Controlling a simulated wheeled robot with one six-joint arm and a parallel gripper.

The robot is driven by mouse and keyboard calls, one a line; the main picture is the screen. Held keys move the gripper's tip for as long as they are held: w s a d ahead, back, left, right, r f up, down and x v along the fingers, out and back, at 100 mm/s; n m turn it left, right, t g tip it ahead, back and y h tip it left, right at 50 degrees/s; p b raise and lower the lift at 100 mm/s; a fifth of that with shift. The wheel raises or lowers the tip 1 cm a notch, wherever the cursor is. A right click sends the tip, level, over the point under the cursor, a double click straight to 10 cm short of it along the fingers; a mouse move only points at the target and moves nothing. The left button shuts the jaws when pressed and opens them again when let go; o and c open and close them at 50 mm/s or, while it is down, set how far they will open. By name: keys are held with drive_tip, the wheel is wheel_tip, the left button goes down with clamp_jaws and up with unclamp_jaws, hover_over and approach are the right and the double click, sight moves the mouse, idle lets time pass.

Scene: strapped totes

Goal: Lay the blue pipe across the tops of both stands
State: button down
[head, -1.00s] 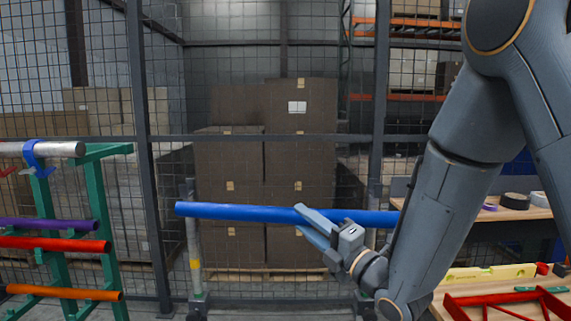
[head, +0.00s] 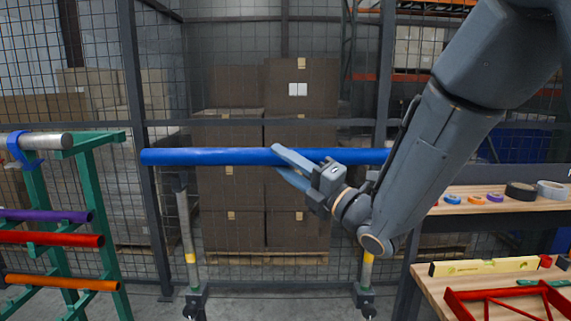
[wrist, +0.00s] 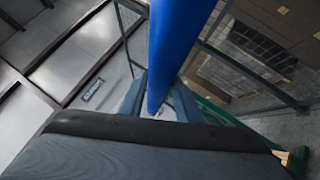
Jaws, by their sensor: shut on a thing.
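The blue pipe (head: 205,157) is held level in the head view, its right end passing behind my arm. My gripper (head: 285,160) is shut on it near its middle. In the wrist view the blue pipe (wrist: 178,45) runs between the fingers (wrist: 160,98). The left stand (head: 186,225) is a grey post with a yellow band, its top a little below the pipe's left part in the picture. The right stand (head: 367,270) shows only its lower part and base; my arm hides much of it. I cannot tell whether the pipe is directly over the stands.
A green rack (head: 105,220) with purple, red, orange and grey pipes stands at left. A wooden bench (head: 430,290) at right holds a yellow level (head: 483,266) and a red frame (head: 505,298). Brown boxes (head: 300,110) sit behind a mesh fence.

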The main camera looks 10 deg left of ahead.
drive_tip(key=shift+w+a, duration=0.65)
drive_tip(key=shift+w, duration=2.3)
wheel_tip(320, 180, down, 7)
drive_tip(key=b, duration=0.6)
drive_tip(key=c, duration=1.2)
unclamp_jaws()
drive_tip(key=shift+f, duration=0.1)
drive_tip(key=shift+b, duration=0.3)
